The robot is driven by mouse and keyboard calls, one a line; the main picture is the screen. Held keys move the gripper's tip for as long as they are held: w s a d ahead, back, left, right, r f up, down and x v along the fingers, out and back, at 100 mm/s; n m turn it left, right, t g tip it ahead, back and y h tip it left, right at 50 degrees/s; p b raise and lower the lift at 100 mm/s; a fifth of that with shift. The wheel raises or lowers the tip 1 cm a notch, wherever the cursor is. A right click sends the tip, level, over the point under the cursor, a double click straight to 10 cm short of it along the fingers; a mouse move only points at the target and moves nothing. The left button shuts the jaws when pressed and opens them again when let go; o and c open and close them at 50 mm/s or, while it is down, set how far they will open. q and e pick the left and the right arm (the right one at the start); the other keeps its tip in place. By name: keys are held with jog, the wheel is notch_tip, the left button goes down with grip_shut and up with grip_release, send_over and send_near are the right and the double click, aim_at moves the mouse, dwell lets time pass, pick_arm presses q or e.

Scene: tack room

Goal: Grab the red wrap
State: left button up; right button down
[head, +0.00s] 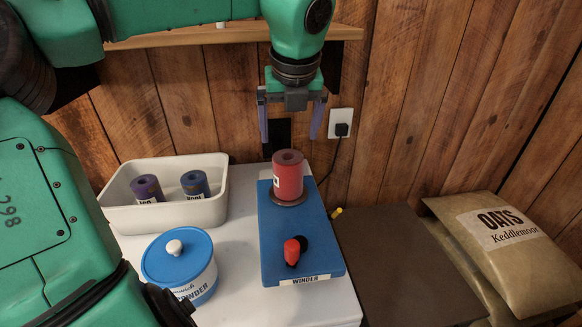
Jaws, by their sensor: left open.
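The red wrap (288,176) is a rolled cylinder with a hole in its top. It stands upright on the round grey plate of the blue winder (273,248), near the winder's far end. My left gripper (291,138) is above the red wrap, with its two purple-grey fingers spread apart and pointing down. Nothing is between the fingers, and the wrap's top is just below their tips in the picture. I cannot tell the exact height gap. My right gripper does not show.
A white bin (122,218) with a purple roll (147,188) and a blue roll (195,184) stands left. A blue-lidded tub (199,290) is in front. The winder has a red-knobbed crank (292,250). An outlet (341,123) with a cord is behind; an oats sack (510,250) lies right.

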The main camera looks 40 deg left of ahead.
aim_at(287, 167)
pick_arm(q)
jog(key=shift+f, duration=0.3)
jog(key=f, duration=0.2)
jog(key=f+p, duration=0.1)
jog(key=f, duration=0.1)
jog(key=shift+s+a+f, duration=0.15)
jog(key=shift+s+f, duration=0.05)
jog(key=p+x, duration=0.1)
jog(key=x, duration=0.4)
jog(key=w+p+x, duration=0.1)
jog(key=x, duration=0.1)
jog(key=shift+w+a+p, duration=0.1)
jog(key=shift+a+p, duration=0.25)
jog(key=shift+a, duration=0.1)
jog(key=shift+w+a+f, duration=0.15)
jog(key=shift+w+f, duration=0.05)
jog(key=shift+f, duration=0.2)
jog(key=shift+r, duration=0.1)
jog(key=c, duration=1.4)
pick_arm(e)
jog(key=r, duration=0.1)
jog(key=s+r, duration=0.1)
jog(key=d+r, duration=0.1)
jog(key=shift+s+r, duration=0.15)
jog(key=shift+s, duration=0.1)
pick_arm(q)
jog(key=shift+r, duration=0.1)
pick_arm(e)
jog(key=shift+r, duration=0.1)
